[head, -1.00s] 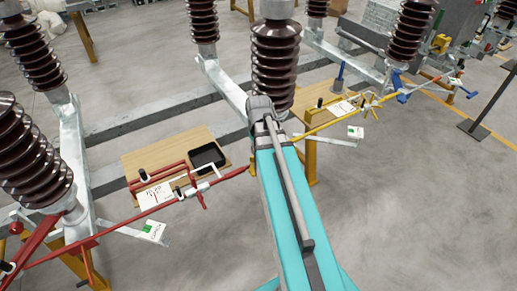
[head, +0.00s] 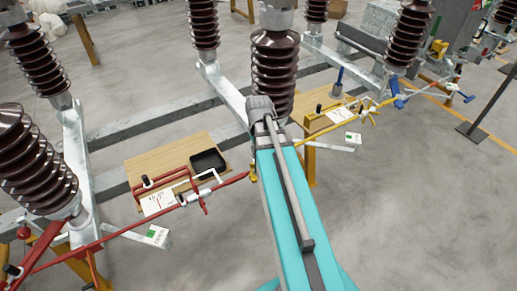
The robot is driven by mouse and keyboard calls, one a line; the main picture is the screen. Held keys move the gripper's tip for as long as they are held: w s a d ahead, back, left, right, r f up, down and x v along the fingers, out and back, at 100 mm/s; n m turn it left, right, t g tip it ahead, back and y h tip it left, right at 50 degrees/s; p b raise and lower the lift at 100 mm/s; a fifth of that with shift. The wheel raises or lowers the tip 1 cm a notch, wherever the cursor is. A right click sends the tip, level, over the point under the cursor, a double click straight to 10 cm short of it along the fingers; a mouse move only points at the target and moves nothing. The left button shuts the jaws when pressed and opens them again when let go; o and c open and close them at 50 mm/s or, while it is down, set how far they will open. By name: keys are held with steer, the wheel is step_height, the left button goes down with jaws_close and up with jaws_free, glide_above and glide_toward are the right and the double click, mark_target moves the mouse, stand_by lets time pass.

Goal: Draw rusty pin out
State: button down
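I cannot make out a rusty pin in the head view. A red rod linkage (head: 110,236) with silvery joints (head: 193,196) runs across the left, in front of a wooden board (head: 135,168). A yellow rod linkage (head: 340,122) with a spoked handle runs at the right, by a second wooden board (head: 312,124). My teal arm reaches up the middle of the view and ends in a grey joint. My gripper does not show, so I cannot see what it is near or whether it holds anything.
Brown ribbed insulators (head: 272,75) stand on grey metal beams (head: 150,118). A black tray (head: 208,160) lies on the left board. Paper tags (head: 157,236) hang by the rods. A dark post (head: 490,95) stands at the right. The floor at the lower right is clear.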

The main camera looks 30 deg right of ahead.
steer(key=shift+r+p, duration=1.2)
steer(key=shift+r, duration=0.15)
